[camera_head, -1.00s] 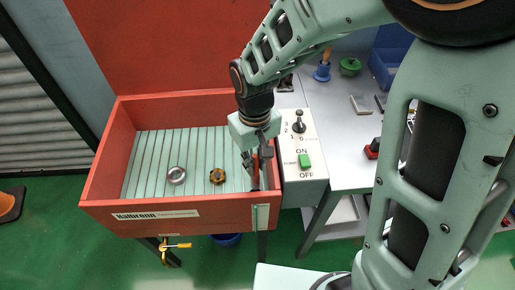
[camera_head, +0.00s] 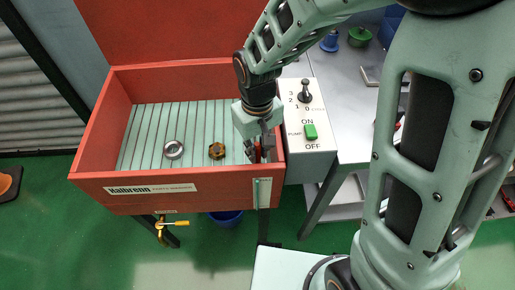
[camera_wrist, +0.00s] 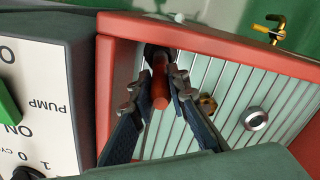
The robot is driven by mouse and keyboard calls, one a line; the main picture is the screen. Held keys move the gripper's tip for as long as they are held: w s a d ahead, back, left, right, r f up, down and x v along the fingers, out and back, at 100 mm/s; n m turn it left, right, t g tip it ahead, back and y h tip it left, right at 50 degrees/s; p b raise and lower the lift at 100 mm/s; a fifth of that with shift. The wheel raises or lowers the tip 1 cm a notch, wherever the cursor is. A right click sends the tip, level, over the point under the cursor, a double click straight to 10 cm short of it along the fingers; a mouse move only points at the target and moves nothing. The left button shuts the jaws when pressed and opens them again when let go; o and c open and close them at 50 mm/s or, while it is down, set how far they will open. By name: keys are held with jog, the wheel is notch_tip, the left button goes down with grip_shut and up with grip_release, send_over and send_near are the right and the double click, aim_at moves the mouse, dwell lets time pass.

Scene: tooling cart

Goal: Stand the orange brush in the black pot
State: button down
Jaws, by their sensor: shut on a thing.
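My gripper (camera_wrist: 160,86) is shut on the orange brush (camera_wrist: 159,82), with a finger on each side of its handle. In the head view my gripper (camera_head: 258,147) is low inside the red box, near its front right corner, and only a little of the orange shows between the fingers. The black pot (camera_wrist: 152,53) shows in the wrist view as a dark shape in the box corner, right behind the brush. The brush hides part of it. I cannot tell how far the brush's lower end is inside the pot.
The red box (camera_head: 130,190) has a slatted floor with a metal ring (camera_head: 174,149) and a brown knob (camera_head: 217,151) on it. A control box (camera_head: 318,140) with a lever and green switch stands close on the right.

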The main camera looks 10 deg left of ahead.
jog(key=shift+f, duration=0.3)
jog(key=c, duration=1.8)
grip_release()
jog(key=shift+r, duration=0.15)
notch_tip(320, 180, up, 12)
jog(key=shift+f, duration=0.1)
